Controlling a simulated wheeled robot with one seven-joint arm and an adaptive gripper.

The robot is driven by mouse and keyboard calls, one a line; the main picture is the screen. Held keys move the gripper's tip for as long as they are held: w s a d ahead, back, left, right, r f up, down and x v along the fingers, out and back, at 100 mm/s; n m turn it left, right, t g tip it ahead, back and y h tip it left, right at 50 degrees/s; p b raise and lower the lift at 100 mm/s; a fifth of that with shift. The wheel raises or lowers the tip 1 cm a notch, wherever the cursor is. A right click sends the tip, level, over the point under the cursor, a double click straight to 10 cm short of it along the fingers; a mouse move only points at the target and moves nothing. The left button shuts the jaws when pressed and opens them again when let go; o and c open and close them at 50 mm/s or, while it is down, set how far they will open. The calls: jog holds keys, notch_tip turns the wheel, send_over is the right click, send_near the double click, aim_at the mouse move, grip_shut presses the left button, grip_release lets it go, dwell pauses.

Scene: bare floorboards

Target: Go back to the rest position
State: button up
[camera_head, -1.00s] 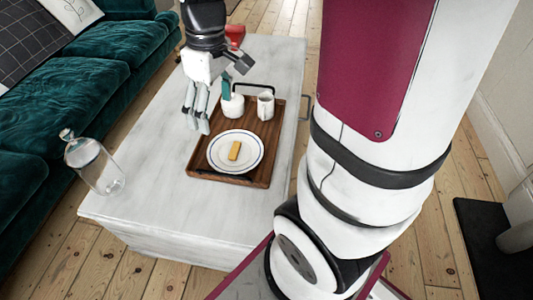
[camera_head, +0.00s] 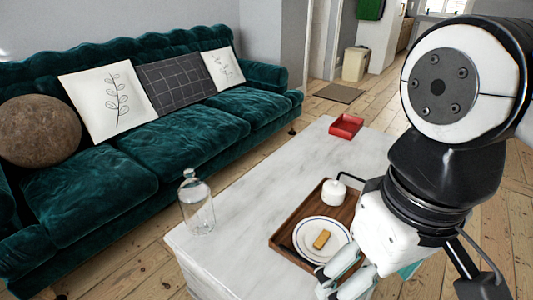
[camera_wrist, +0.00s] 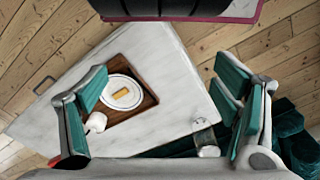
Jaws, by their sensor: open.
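My gripper (camera_head: 345,278) is at the lower right of the head view, in front of the table's near right part. In the wrist view my gripper (camera_wrist: 165,110) has its two teal-padded fingers wide apart, with nothing between them. Below it are the white marble-look table (camera_head: 225,255) and the wooden tray (camera_head: 282,243). The tray holds a white plate (camera_head: 304,237) with a yellow-brown bar (camera_head: 321,239) and a white pot (camera_head: 333,192). My arm hides the tray's right part in the head view.
A glass bottle (camera_head: 197,208) stands at the table's left edge. A red box (camera_head: 346,126) sits at the far end. A green sofa (camera_head: 180,150) with cushions runs along the left. Bare floorboards (camera_head: 385,108) lie beyond the table.

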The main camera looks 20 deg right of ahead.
dwell(0.7)
notch_tip(320, 180, up, 26)
jog(key=t+p, duration=0.3)
jog(key=p, duration=2.1)
jog(key=shift+d+t, duration=0.15)
jog(key=shift+t, duration=0.25)
